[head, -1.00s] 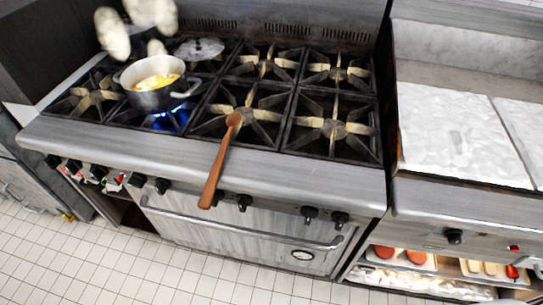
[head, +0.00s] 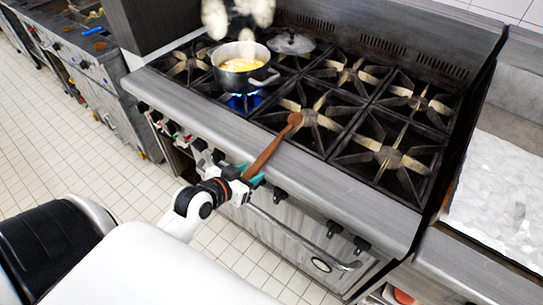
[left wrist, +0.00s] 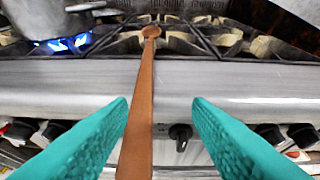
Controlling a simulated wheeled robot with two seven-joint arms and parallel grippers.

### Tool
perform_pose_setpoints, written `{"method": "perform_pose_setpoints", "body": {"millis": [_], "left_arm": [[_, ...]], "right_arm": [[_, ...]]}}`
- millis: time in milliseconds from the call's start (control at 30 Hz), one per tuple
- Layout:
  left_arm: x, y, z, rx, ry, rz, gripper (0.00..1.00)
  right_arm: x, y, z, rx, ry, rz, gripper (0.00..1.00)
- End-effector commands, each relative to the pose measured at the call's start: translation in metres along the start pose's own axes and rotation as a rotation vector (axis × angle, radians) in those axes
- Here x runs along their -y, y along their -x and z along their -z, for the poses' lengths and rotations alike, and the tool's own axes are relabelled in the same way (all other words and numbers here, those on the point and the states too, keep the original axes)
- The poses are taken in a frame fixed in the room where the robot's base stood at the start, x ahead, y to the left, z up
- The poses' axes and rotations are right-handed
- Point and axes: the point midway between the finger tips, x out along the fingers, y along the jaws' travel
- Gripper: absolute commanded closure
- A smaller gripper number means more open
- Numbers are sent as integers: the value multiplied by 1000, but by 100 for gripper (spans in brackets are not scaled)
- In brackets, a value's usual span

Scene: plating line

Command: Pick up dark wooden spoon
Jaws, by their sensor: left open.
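The dark wooden spoon (head: 268,151) lies across the front edge of the stove. Its bowl rests on a front burner grate and its handle sticks out over the front. My left gripper (head: 250,176) is at the handle end. In the left wrist view the spoon (left wrist: 143,90) runs between the two teal fingers of the left gripper (left wrist: 160,120), nearer the left finger. The fingers are apart, with a gap on the right side of the handle. My right gripper is not in view.
A pot (head: 243,77) with yellow food stands over a lit blue flame, left of the spoon. A lid (head: 291,42) lies on a back burner. Knobs (head: 280,195) and an oven handle (head: 300,238) project from the stove front. White tiled floor is clear at left.

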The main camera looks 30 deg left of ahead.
Motion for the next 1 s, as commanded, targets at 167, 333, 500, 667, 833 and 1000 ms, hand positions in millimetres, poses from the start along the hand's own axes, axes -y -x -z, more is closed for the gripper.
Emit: {"method": "perform_pose_setpoints", "body": {"millis": [167, 333, 500, 667, 833, 1000], "left_arm": [[-18, -8, -16, 78, 15, -30, 55], [-19, -36, -20, 82, 17, -31, 55], [-20, -61, -21, 80, 17, -30, 55], [-20, -71, -21, 79, 15, -30, 55], [-23, -90, -27, 79, 17, -30, 55], [-25, -113, -27, 78, 16, -30, 55]], "right_arm": [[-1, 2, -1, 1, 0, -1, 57], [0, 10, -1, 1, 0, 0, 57], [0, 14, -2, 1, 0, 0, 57], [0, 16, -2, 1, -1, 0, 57], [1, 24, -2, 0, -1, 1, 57], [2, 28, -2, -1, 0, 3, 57]]}}
